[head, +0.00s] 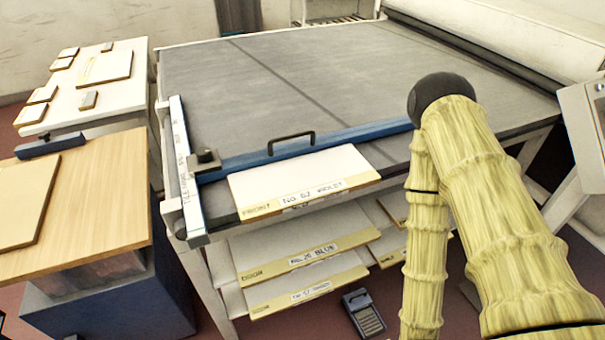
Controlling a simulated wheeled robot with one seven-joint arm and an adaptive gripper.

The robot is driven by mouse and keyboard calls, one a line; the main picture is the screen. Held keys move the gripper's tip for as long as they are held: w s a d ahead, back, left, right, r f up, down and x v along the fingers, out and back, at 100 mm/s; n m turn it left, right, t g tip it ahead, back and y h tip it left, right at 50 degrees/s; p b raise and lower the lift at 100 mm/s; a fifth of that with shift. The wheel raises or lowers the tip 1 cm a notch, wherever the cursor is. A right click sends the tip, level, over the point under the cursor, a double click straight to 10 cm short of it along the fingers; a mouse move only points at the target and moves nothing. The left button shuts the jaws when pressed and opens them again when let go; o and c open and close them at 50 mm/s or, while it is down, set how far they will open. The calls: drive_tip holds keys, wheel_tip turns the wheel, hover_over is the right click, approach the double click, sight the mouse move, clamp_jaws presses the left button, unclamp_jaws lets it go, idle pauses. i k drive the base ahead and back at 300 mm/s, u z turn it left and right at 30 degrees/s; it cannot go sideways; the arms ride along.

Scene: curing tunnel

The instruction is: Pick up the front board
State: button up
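The front board (300,176) is a pale flat board with a tan front edge. Its label seems to read "FRONT" and "No 52 Violet", in small print. It lies at the near edge of the grey belt table, against the near side of a blue bar (345,137) with a black handle. Part of another label shows just under its edge. My arm, in a yellow sleeve with a dark round joint, rises on the right, apart from the board. My gripper is not in view.
Labelled boards (312,258) lie on shelves below the table. A white ruled rail (187,160) runs along the left edge of the grey table (330,80). A wooden bench (100,190) and a white table with samples stand left. A roller lies at the back right.

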sight(266, 192)
drive_tip(key=z, duration=2.55)
drive_tip(key=k, duration=1.4)
drive_tip(key=u, duration=1.5)
